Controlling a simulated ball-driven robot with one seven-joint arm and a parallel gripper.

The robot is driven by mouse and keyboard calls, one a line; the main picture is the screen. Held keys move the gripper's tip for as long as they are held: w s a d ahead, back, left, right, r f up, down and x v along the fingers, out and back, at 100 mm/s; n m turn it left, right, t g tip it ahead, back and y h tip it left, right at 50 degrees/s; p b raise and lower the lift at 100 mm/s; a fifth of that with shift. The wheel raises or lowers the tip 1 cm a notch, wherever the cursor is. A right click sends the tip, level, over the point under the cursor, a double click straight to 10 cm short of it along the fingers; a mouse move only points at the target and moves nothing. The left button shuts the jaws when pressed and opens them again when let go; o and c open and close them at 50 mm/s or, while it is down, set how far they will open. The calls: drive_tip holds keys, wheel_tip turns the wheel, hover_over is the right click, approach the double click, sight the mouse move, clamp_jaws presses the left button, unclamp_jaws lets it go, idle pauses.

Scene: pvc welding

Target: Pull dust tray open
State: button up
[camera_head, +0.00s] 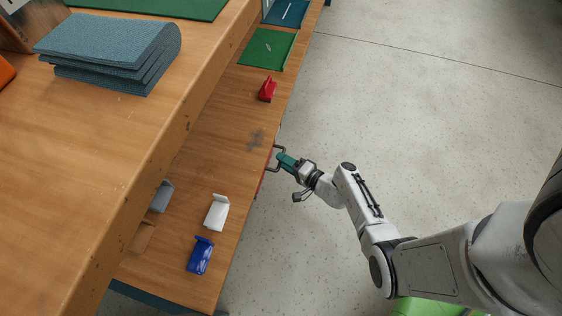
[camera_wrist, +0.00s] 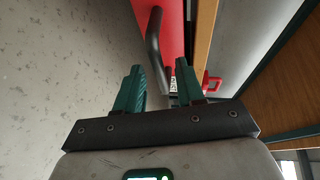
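The dust tray shows as a red front (camera_head: 262,181) under the outer edge of the lower shelf. Its dark bar handle (camera_head: 272,169) sticks out toward the aisle. In the wrist view the red front (camera_wrist: 172,22) fills the upper middle, and the dark curved handle (camera_wrist: 154,38) runs down toward the gap between my fingertips. My gripper (camera_head: 281,157) is at the handle. In the wrist view my gripper (camera_wrist: 158,67) has its green fingers apart, with the handle's end between or just beyond the tips, nearer the right finger. I cannot tell whether they touch.
The wooden lower shelf (camera_head: 218,130) carries a red holder (camera_head: 268,88), a white one (camera_head: 217,212), a blue one (camera_head: 200,256) and a green mat (camera_head: 266,50). Folded blue cloths (camera_head: 112,50) lie on the upper bench. The concrete floor (camera_head: 420,110) is clear.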

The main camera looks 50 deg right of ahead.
drive_tip(key=shift+w+f, duration=0.15)
drive_tip(key=shift+w, duration=0.8)
clamp_jaws()
